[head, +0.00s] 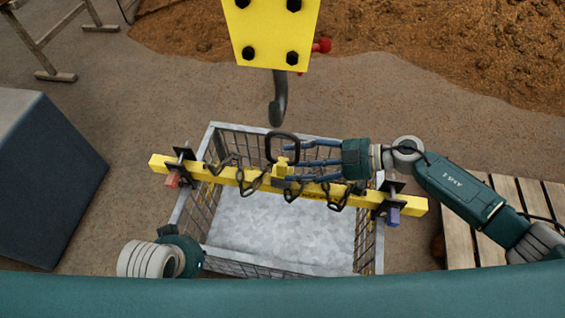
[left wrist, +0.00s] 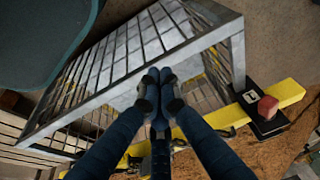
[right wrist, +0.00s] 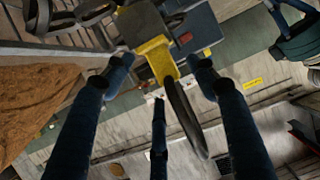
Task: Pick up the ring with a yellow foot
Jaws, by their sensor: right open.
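The ring (head: 283,147) is a dark upright loop on a yellow foot (head: 282,168), at the middle of a yellow beam (head: 230,176). My right gripper (head: 291,163) is open, its fingers reaching in from the right beside the ring and foot. In the right wrist view the ring (right wrist: 187,118) and its yellow foot (right wrist: 158,60) show between the spread fingers; I cannot tell whether they touch. My left gripper (left wrist: 160,78) is shut with nothing visible in it, its fingertips together near the crate. In the head view its fingers are hidden.
A dark hook (head: 277,103) hangs under a yellow block (head: 270,30) above the ring. A dark block (head: 45,170) stands left; pallet boards (head: 470,230) lie right.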

